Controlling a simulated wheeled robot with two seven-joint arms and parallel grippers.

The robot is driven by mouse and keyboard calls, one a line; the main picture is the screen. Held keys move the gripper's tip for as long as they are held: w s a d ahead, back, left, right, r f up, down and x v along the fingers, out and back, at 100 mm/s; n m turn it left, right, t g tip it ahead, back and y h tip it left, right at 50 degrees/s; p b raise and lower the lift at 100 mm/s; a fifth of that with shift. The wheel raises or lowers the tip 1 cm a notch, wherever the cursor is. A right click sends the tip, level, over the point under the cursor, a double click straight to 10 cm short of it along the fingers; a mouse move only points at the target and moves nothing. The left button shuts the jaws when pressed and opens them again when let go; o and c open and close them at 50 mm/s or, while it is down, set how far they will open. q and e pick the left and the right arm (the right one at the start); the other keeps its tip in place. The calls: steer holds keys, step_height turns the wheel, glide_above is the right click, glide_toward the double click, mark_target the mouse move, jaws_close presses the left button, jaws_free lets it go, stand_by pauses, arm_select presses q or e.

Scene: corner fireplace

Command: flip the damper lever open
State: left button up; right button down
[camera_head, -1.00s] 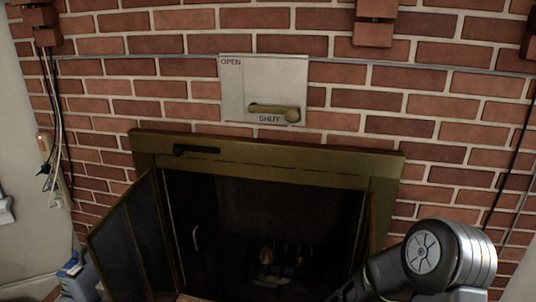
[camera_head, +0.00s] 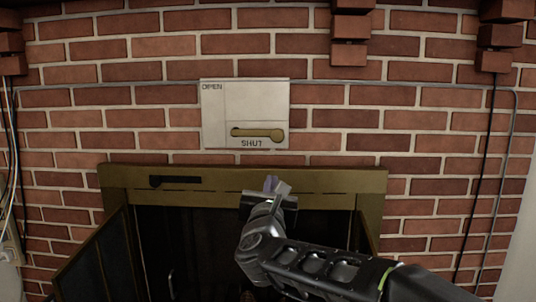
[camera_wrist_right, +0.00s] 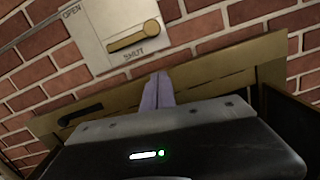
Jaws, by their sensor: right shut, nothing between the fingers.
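The damper lever (camera_head: 256,133) is a brass handle on a pale metal plate (camera_head: 215,115) on the brick wall. It lies level, with its round end at the right, just above the word SHUT. OPEN is marked at the plate's upper left. The lever also shows in the right wrist view (camera_wrist_right: 133,37). My right gripper (camera_head: 274,184) is in front of the brass fireplace frame, below the plate and apart from the lever. Its fingers are shut together and empty, pointing up towards the plate in the wrist view (camera_wrist_right: 158,90). My left gripper is not in view.
The brass fireplace frame (camera_head: 330,184) has a dark slider (camera_head: 175,181) at its upper left. A glass door (camera_head: 85,265) stands swung open at the left. Brick blocks (camera_head: 350,35) jut from the wall above. The wall around the plate is clear.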

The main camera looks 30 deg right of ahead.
steer(key=shift+a, duration=0.1)
steer(key=shift+w, duration=0.1)
steer(key=w+d+r+p, duration=0.3)
steer(key=w+d+r, duration=0.2)
steer(key=w+d, duration=0.2)
steer(key=shift+w, duration=0.4)
steer(key=shift+r, duration=0.15)
stand_by(0.6)
